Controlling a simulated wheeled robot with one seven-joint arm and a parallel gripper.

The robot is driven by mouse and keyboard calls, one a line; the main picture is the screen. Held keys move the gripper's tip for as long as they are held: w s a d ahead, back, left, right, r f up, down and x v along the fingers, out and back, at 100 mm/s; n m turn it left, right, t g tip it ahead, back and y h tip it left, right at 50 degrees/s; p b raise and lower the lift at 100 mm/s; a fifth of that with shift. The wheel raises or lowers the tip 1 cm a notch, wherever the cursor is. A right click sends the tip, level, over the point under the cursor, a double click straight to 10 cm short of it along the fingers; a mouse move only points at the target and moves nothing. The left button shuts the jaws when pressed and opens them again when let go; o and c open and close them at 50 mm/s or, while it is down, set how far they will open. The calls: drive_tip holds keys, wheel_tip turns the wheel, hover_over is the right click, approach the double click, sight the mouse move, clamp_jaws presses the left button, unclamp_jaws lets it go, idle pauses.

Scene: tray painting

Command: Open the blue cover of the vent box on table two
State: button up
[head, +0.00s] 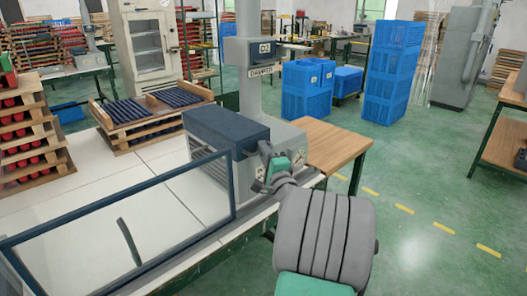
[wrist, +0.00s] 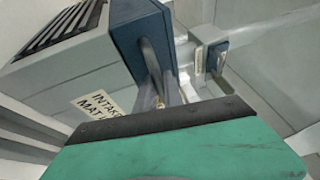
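The vent box (head: 243,179) is a grey box with louvred slats on its side, standing on the white table. Its dark blue cover (head: 224,128) lies flat over the top and looks closed. In the wrist view the blue cover (wrist: 142,40) is a blue band along the grey box (wrist: 72,82), which carries an "INTAKE MAT" label, partly cut off. My gripper (head: 266,151) is at the right end of the cover, close to its edge. In the wrist view my gripper's grey fingers (wrist: 160,80) lie beside the blue band; contact and the gap between them are unclear.
A grey post with a sign (head: 262,71) rises behind the box. A wooden-topped table (head: 332,142) stands just right of it. A dark-framed clear panel (head: 130,215) stands in front on the white table. Blue crates (head: 392,72) stand farther back; green floor at right is open.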

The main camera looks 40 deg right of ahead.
clamp_jaws()
idle(0.8)
drive_tip(key=shift+r, duration=0.1)
